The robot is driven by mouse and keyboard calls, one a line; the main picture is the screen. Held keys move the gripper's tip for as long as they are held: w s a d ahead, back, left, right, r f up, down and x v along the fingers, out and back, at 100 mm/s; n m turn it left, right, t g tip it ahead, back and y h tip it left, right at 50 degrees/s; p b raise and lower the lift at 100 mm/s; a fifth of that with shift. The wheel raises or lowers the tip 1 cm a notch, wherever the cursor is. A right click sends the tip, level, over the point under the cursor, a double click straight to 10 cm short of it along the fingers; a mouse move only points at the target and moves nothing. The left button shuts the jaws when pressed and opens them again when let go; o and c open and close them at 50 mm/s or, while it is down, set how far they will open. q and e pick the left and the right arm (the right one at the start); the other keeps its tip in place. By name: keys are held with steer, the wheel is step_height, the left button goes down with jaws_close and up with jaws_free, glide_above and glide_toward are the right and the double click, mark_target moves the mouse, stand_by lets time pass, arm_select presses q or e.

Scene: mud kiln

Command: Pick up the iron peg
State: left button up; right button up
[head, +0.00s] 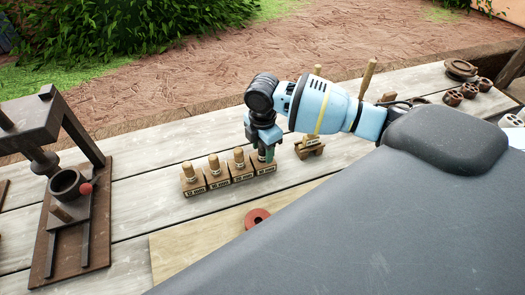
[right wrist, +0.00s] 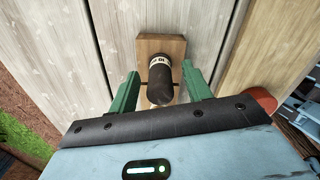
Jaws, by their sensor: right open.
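In the right wrist view the dark iron peg (right wrist: 160,84) has a rounded end and a pale band with dark lettering. It stands on a small wooden block (right wrist: 174,45). My right gripper (right wrist: 161,73) is open, with one green finger on each side of the peg and a gap to each; it is not closed on it. In the head view my right gripper (head: 263,150) points down over the right end of a row of labelled wooden blocks (head: 218,180). I cannot pick out the iron peg there; the gripper may hide it. My left gripper is not in view.
A dark press-like frame (head: 62,180) stands on the left of the plank table. A red ring (head: 257,217) lies on the near side. A small wooden stand (head: 310,148) is right of the gripper. Round brown pieces (head: 462,92) sit at the far right.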

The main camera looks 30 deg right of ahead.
steer(key=shift+f, duration=0.2)
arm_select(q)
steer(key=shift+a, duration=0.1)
arm_select(e)
jaws_close()
steer(key=shift+r, duration=0.15)
